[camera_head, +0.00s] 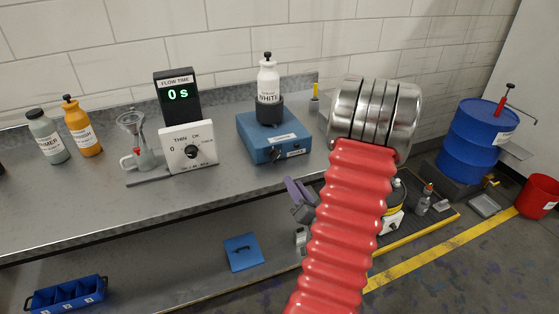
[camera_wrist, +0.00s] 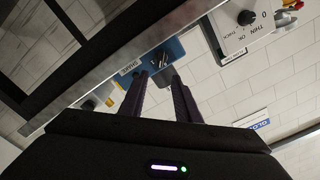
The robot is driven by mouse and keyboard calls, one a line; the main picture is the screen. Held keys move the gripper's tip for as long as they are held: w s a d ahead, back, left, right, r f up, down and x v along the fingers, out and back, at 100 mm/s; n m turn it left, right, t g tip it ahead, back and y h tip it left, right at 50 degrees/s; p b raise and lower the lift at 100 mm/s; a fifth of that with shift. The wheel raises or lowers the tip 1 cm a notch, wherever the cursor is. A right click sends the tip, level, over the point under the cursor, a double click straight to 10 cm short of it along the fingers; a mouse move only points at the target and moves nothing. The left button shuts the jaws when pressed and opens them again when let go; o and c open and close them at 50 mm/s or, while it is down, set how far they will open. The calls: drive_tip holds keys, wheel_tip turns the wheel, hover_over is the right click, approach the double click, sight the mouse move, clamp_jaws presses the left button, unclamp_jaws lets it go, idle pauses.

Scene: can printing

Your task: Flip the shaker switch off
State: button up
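The shaker (camera_head: 273,140) is a blue box on the grey bench, with a white bottle (camera_head: 268,78) labelled WHITE standing in its black holder. Its dark switch (camera_head: 275,155) is on the front face, beside a small white label. In the wrist view, the blue front (camera_wrist: 176,48) and the dark switch (camera_wrist: 160,60) show just beyond the fingertips. My gripper (camera_wrist: 160,76) has its two dark fingers apart with nothing between them. In the head view, its purple fingers (camera_head: 298,190) are below and in front of the shaker. I cannot tell whether they touch the switch.
A THIN/OK/THICK dial box (camera_head: 188,148), a FLOW TIME display (camera_head: 177,95) and a funnel stand (camera_head: 135,140) are left of the shaker. Grey (camera_head: 47,140) and orange (camera_head: 82,130) bottles stand farther left. A lower shelf holds a blue lid (camera_head: 243,252).

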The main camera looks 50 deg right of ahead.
sight(277, 159)
drive_tip(key=x, duration=1.4)
drive_tip(key=shift+a, duration=0.1)
drive_tip(key=shift+c, duration=0.6)
clamp_jaws()
drive_tip(key=shift+s+d, duration=0.1)
drive_tip(key=shift+d, duration=0.1)
drive_tip(key=shift+a, duration=0.1)
